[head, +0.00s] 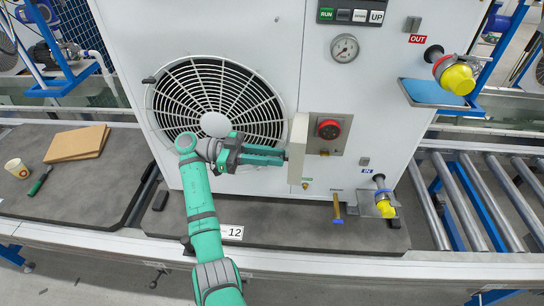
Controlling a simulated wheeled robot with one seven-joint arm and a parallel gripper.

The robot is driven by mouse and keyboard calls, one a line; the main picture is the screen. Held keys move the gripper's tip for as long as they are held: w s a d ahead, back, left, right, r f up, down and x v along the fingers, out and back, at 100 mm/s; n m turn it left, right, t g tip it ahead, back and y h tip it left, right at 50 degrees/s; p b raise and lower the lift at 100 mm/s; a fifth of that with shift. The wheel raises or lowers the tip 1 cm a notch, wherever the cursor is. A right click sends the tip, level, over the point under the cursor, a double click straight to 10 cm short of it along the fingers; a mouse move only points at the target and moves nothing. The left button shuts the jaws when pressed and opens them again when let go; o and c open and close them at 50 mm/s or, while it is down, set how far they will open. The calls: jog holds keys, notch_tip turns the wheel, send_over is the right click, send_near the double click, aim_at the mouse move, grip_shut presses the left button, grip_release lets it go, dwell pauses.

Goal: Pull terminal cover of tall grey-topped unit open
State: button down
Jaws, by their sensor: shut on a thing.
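The tall unit (275,60) is a large white cabinet standing on a dark grey pallet; its top is out of the frame. The terminal cover (298,152) is a narrow cream panel seen nearly edge-on, standing out from the cabinet front at the left of a grey plate (319,146) with a red rotary switch (328,130). My gripper (284,157) reaches in from the left across the fan grille and is shut at the left side of the cover. The exact contact of the fingertips is too small to make out.
A round fan grille (215,105) lies behind my gripper. A yellow-capped IN port (384,207) and OUT port (456,78) stick out at the right. A roller conveyor (480,195) lies right; cardboard (77,144) lies left.

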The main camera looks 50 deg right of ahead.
jog(key=c, duration=1.9)
grip_release()
jog(key=shift+s+d+f, duration=0.1)
jog(key=shift+s+d, duration=0.05)
jog(key=shift+d, duration=0.15)
jog(key=o, duration=0.3)
jog(key=shift+s+d, duration=0.2)
jog(key=shift+s, duration=0.05)
jog(key=shift+v, duration=5.7)
